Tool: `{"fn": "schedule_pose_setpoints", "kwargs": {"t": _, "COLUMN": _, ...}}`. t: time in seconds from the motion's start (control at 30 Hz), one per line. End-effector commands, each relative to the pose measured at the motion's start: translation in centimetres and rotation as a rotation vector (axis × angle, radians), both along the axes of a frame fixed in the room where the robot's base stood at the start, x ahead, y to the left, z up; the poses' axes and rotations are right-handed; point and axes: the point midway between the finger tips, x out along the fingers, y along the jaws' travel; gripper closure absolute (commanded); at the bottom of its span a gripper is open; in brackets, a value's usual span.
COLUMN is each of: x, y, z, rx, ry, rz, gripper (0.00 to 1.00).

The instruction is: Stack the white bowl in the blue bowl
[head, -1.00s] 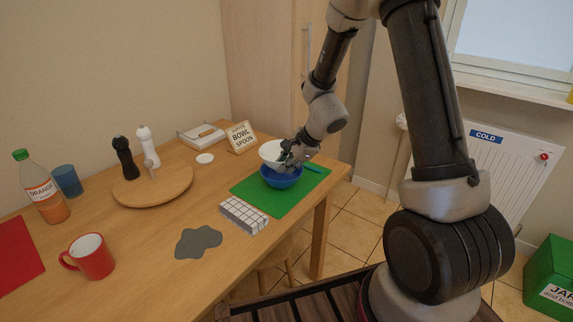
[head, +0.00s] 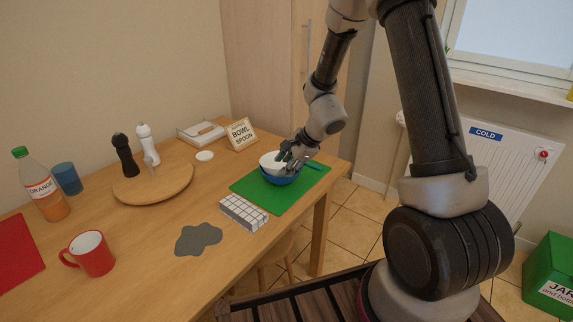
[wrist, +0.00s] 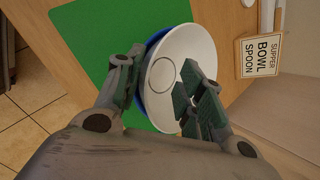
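The white bowl (head: 268,161) sits inside the blue bowl (head: 281,180), its rim showing above the blue one and looking slightly tilted. In the wrist view the white bowl (wrist: 172,50) covers most of the blue bowl (wrist: 150,112), which shows as a strip along the left and lower edge. Finger contact with the bowl cannot be told.
The blue bowl stands on a green mat (head: 252,195) near the table's right edge. A tiled block (head: 243,213) lies just in front of the mat. A sign (head: 241,135) reading "supper bowl spoon" stands behind. A teal utensil (head: 317,165) lies right of the bowls.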

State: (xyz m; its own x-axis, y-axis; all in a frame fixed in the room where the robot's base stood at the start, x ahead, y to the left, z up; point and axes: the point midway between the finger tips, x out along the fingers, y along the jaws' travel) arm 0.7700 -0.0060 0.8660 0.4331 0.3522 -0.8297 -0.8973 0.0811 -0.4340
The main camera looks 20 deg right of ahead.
Motion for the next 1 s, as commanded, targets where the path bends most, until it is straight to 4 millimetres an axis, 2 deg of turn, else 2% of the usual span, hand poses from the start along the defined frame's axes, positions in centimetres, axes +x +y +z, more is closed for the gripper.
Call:
{"fn": "schedule_pose_setpoints", "kwargs": {"t": 0.17, "x": 0.0, "y": 0.1, "z": 0.8, "rx": 0.0, "ry": -0.003, "rz": 0.002, "gripper": 0.62}}
{"fn": "schedule_pose_setpoints", "kwargs": {"t": 0.27, "x": -0.4, "y": -0.4, "z": 2.3, "rx": -0.001, "ry": -0.005, "rz": 0.002, "gripper": 0.62}}
{"fn": "schedule_pose_setpoints", "kwargs": {"t": 0.5, "x": -2.9, "y": -2.4, "z": 7.1, "rx": 0.0, "ry": -0.005, "rz": 0.0, "gripper": 0.62}}
{"fn": "schedule_pose_setpoints", "kwargs": {"t": 0.7, "x": -4.5, "y": -3.7, "z": 10.0, "rx": 0.0, "ry": -0.003, "rz": 0.0, "gripper": 0.62}}
{"fn": "schedule_pose_setpoints", "kwargs": {"t": 1.0, "x": -5.5, "y": -4.3, "z": 11.7, "rx": -0.009, "ry": -0.009, "rz": 0.022, "gripper": 0.62}}
